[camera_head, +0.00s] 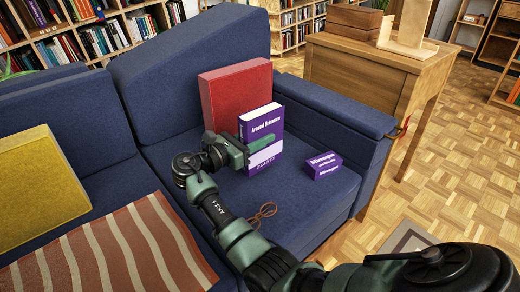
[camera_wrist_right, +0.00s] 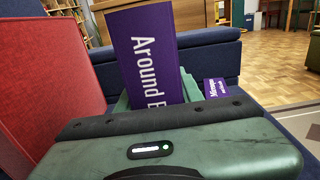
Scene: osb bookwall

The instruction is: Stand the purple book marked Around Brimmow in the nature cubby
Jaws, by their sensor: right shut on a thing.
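The purple book marked Around Brimmow (camera_head: 262,127) stands upright on the seat of the blue sofa, in front of a red cushion. A pale band crosses its lower cover. In the right wrist view the book (camera_wrist_right: 145,50) rises from between my fingers. My right gripper (camera_head: 262,146) reaches in from the left side of the book and is shut on it. The far finger is mostly hidden by the book. My left gripper is not in view. The nature cubby cannot be made out; only parts of bookshelves (camera_head: 60,62) show at the back.
A small purple box-like thing (camera_head: 322,165) lies on the sofa seat right of the book. The red cushion (camera_head: 220,95) leans behind it. Brown glasses (camera_head: 262,214) lie in front. A wooden desk (camera_head: 380,60) stands beyond the armrest (camera_head: 335,107). Parquet floor is open at right.

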